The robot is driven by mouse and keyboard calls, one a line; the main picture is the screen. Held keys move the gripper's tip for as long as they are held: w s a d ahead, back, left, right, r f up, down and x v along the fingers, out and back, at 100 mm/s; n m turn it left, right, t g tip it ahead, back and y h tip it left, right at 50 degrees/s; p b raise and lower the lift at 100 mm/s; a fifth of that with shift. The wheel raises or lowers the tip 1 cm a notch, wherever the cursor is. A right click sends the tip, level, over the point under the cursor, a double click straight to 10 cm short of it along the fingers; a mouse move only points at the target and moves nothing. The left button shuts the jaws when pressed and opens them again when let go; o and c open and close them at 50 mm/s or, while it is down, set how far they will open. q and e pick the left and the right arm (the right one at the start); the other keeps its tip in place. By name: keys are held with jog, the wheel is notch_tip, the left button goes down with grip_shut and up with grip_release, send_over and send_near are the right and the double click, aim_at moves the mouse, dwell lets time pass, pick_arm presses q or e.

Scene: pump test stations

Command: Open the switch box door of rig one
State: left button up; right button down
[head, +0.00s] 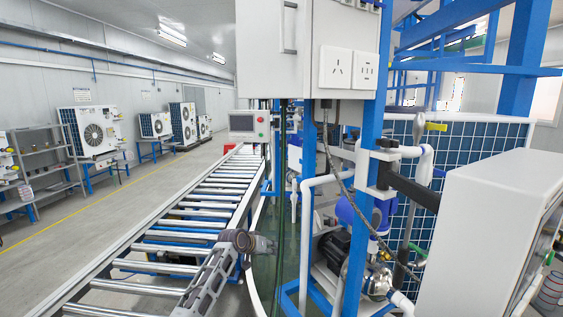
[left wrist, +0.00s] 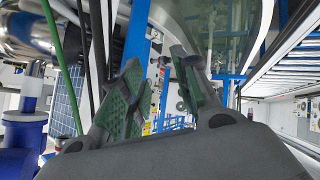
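The white switch box (head: 262,60) hangs at the top centre of the head view, its top cut off by the picture edge. Its door carries a long vertical bar handle (head: 283,28) near the door's right edge and looks shut. My left gripper (head: 272,245) is well below the box, over the right edge of the roller conveyor, and apart from the handle. In the left wrist view the two green-padded fingers (left wrist: 160,72) stand apart with nothing held between them. The switch box cannot be made out in that view. My right gripper is not in view.
A socket panel (head: 348,69) is on the box's right face. Blue posts, white pipes and a pump (head: 375,278) stand below it. The roller conveyor (head: 195,225) runs along the left. A white cabinet (head: 480,235) fills the lower right.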

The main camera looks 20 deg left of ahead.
pick_arm(q)
jog(key=s+d+r+m+t+h+b, duration=0.1)
jog(key=s+r, duration=0.1)
jog(key=r, duration=1.1)
jog(key=s+d+r+m+t+h, duration=0.1)
jog(key=s+r+h, duration=0.1)
jog(key=r, duration=1.1)
jog(key=s+d+r+m+t+h+b, duration=0.1)
jog(key=s+r, duration=0.1)
jog(key=r, duration=1.2)
jog(key=m+h, duration=0.5)
jog(key=m, duration=0.2)
send_near(279, 20)
jog(key=v, duration=0.3)
jog(key=shift+s+a+f+b, duration=0.1)
jog(key=shift+s+b, duration=0.1)
jog(key=shift+b, duration=0.1)
jog(key=shift+w, duration=0.15)
jog(key=p+x, duration=0.3)
jog(key=x, duration=1)
jog(key=shift+w+d, duration=0.25)
jog(key=shift+d, duration=0.1)
